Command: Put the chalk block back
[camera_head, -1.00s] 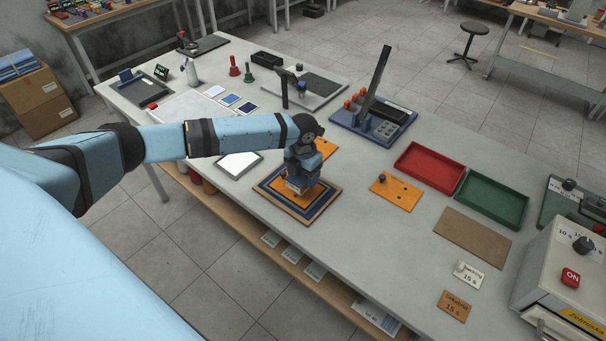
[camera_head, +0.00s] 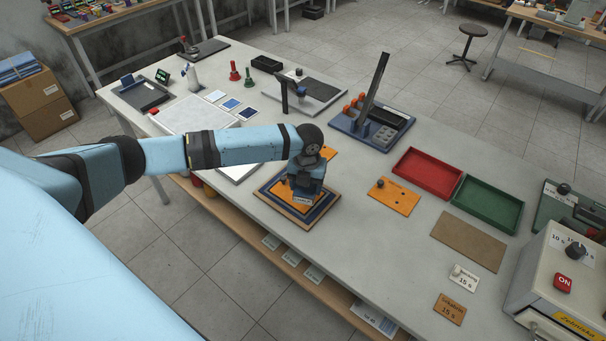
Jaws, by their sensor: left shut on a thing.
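My left gripper (camera_head: 304,192) is over the layered mat (camera_head: 271,200) near the table's front edge, pointing down. It is shut on a small pale block, which appears to be the chalk block (camera_head: 302,199). The gripper hides most of the block. The mat has a wooden edge, dark blue bands and an orange layer, and the gripper covers part of it. I cannot tell whether the block touches the mat. My right gripper is not in view.
An orange plate (camera_head: 397,199) with a dark knob lies right of the mat. A blue stand (camera_head: 346,124) with a tall dark post rises behind. The table's front middle is clear.

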